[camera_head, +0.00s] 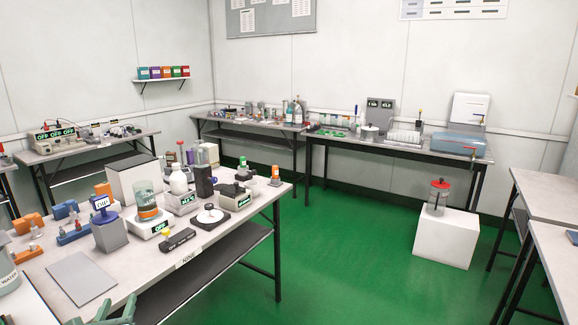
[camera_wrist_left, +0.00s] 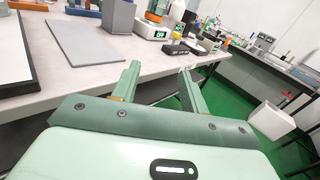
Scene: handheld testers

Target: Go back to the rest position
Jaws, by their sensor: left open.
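My left gripper (camera_head: 118,312) shows at the bottom left of the head view, just in front of the near edge of the bench (camera_head: 150,266). In the left wrist view the same gripper (camera_wrist_left: 158,80) has its two green fingers apart with nothing between them. The fingers point toward the bench edge. A flat grey plate (camera_head: 81,278) lies on the bench beyond the gripper, and it also shows in the left wrist view (camera_wrist_left: 95,40). My right gripper is in neither view.
The bench carries a grey block with a blue display (camera_head: 109,233), a scale with a beaker (camera_head: 148,214) and a white bottle (camera_head: 179,180). A white box with a red-topped jar (camera_head: 446,238) stands on the floor at right. Green floor (camera_head: 340,260) is clear between benches.

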